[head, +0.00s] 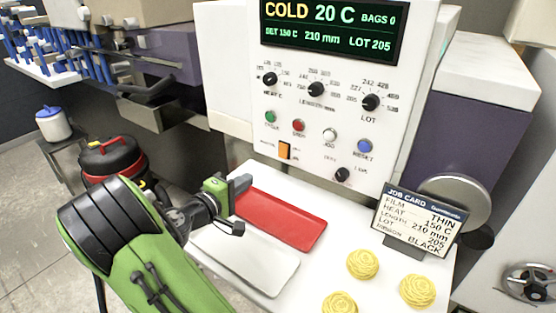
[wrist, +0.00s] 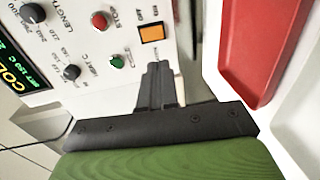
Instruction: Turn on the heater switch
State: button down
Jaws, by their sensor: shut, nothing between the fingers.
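The control panel (head: 325,140) is white, with an orange rocker switch (head: 285,150) low on its left side; this looks like the heater switch. The orange switch also shows in the wrist view (wrist: 151,33), just beyond the fingertips. Its label is too blurred to read, and I cannot tell which way it is rocked. The display (head: 330,27) reads COLD 20 C, SET 150 C. My gripper (head: 241,184) is shut and empty, below and left of the switch and apart from it. Its closed fingers also show in the wrist view (wrist: 158,70), pointing toward the panel.
Knobs and coloured buttons sit above the switch, including a green button (head: 271,117) and a red one (head: 298,125). A red tray (head: 280,219) and a white tray (head: 245,258) lie below. A job card (head: 418,220) and yellow coils (head: 362,264) are at the right.

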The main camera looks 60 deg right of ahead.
aim_at(282, 157)
jog(key=d, duration=0.4)
jog(key=s+d+f, duration=0.1)
jog(key=d, duration=0.4)
jog(key=s+d, duration=0.1)
jog(key=d, duration=0.4)
jog(key=shift+s+f, duration=0.1)
jog(key=shift+f, duration=0.3)
jog(key=shift+f+b, duration=0.1)
jog(key=shift+b, duration=0.35)
